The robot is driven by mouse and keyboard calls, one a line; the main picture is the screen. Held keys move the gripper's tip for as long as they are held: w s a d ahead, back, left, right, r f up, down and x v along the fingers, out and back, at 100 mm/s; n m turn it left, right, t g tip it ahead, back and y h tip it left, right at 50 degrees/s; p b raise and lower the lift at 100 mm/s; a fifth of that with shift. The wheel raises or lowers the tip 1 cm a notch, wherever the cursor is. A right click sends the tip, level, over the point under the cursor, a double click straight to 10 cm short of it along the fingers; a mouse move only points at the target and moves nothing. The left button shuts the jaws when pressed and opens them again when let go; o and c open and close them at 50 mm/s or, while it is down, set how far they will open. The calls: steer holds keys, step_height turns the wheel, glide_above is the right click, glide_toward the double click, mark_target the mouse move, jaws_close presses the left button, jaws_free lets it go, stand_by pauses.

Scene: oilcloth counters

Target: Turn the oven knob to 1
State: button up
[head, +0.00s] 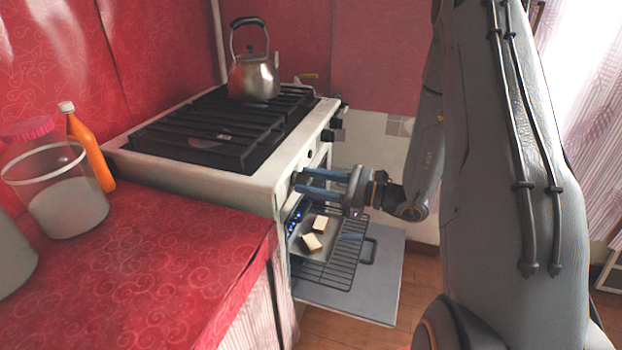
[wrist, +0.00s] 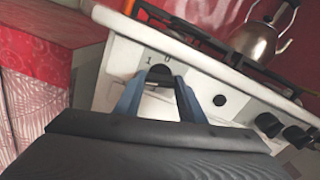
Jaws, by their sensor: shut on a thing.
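The oven knob (wrist: 160,74) is the dark rounded knob on the white stove's front panel, in the wrist view. The printed marks "1" and "0" show just above it, the "1" to the left. My gripper (wrist: 155,88) is shut on this knob, with a blue-grey finger on each side of it. The knob's pointer cannot be made out, so its setting is unclear. In the head view my gripper (head: 300,182) reaches the front panel from the right, and its fingers hide the knob.
The oven door (head: 365,297) hangs open below my gripper. A rack (head: 335,275) and a tray with two pale pieces stick out above it. Other dark knobs (wrist: 268,124) sit further right. A kettle (head: 254,76) stands on the hob; a jar and orange bottle stand left.

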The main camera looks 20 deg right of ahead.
steer(key=m+p, duration=0.2)
steer(key=m, duration=0.2)
steer(key=shift+m+p, duration=0.3)
steer(key=m+p, duration=0.2)
steer(key=m, duration=0.2)
steer(key=shift+m, duration=0.3)
steer(key=o, duration=1)
steer(key=shift+o, duration=0.2)
steer(key=v, duration=0.8)
steer(key=shift+b, duration=0.4)
steer(key=shift+a, duration=0.1)
